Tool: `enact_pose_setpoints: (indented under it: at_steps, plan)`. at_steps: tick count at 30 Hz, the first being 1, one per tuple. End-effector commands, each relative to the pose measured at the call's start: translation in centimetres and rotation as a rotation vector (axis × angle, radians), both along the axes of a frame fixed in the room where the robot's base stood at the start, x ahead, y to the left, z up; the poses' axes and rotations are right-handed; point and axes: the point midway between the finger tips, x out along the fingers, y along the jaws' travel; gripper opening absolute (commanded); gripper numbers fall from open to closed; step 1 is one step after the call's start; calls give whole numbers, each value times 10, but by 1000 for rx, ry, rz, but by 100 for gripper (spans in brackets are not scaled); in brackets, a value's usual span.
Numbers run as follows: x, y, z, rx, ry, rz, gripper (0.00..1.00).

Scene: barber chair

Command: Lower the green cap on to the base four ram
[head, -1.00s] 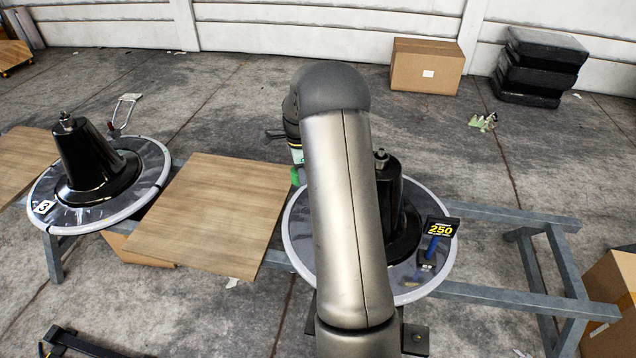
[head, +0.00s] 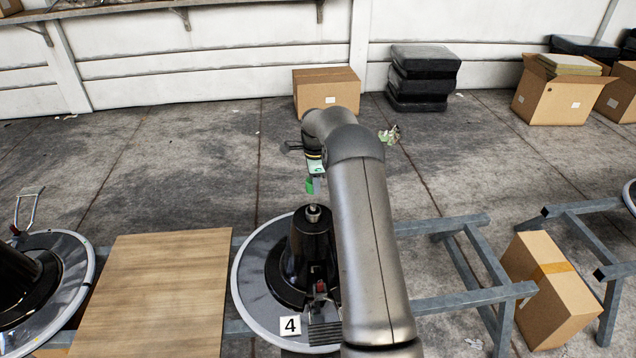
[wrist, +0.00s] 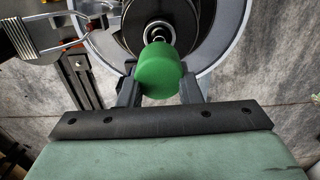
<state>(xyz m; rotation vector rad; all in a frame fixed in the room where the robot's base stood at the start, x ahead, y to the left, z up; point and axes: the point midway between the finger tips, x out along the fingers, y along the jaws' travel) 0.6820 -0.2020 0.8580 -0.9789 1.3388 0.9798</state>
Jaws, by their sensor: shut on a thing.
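The green cap (wrist: 160,70) is between the two dark fingers of my gripper (wrist: 160,92) in the wrist view. In the head view the cap (head: 310,185) shows as a small green patch at my gripper (head: 315,183). My gripper is shut on it and holds it up in the air. The base four ram (head: 313,213) is the metal post on top of the black cone (head: 303,255), beside the white "4" card (head: 290,326). The cap appears above or behind the ram, apart from it. In the wrist view the cap overlaps the lower edge of the ram's ringed top (wrist: 156,33).
A pedal or lever piece (head: 322,315) sits at the cone's front. A wooden board (head: 150,285) lies to the left, with another black base (head: 20,280) beyond it. Grey metal frames (head: 470,290) and a cardboard box (head: 550,290) stand to the right.

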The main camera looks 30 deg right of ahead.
Motion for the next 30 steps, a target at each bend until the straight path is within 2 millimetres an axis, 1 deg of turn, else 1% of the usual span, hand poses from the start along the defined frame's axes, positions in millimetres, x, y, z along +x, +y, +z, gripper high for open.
enact_pose_setpoints:
  at_steps: [6, 8, 30]
  plan:
    - [0, -1, 0, -1, -1, -1, 10]
    - [0, -1, -4, 0, -1, -2, 10]
    - [-1, -1, -75, -1, 0, -1, 10]
